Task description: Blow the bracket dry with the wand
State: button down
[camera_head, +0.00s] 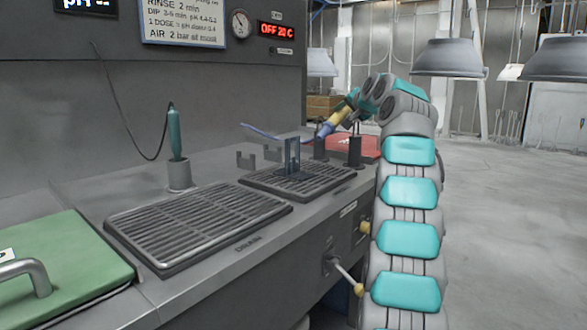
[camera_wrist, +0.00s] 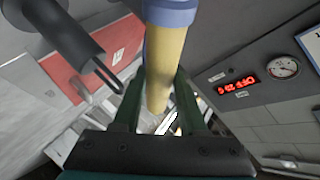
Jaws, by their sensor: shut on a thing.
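My gripper (camera_wrist: 160,85) is shut on the yellow wand (camera_wrist: 159,60), which sits between its two dark green fingers in the wrist view. In the head view the wand (camera_head: 341,117) is tilted at the end of my arm, its blue end (camera_head: 325,131) pointing down and left, above the counter near two black posts (camera_head: 355,150). A dark blue-grey upright piece, seemingly the bracket (camera_head: 292,157), stands on the right-hand grate (camera_head: 325,178), left of the wand and apart from it. Whether air is blowing cannot be seen.
A left grate (camera_head: 195,225) is empty. A teal probe (camera_head: 175,132) stands in a grey holder. A green lid (camera_head: 60,262) lies at left, a red surface (camera_head: 362,146) behind the posts. Yellow-knobbed levers (camera_head: 358,289) stick out in front. Lamp-like hoods (camera_head: 448,58) hang at right.

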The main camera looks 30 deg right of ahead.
jog(key=shift+s+d, duration=0.2)
jog(key=shift+s, duration=0.3)
jog(key=shift+w+r, duration=0.1)
jog(key=shift+w+a+p, duration=0.3)
jog(key=shift+w+p, duration=0.1)
jog(key=shift+w, duration=0.25)
jog(key=shift+w+a+p, duration=0.3)
jog(key=shift+w+p, duration=0.1)
jog(key=shift+w, duration=0.25)
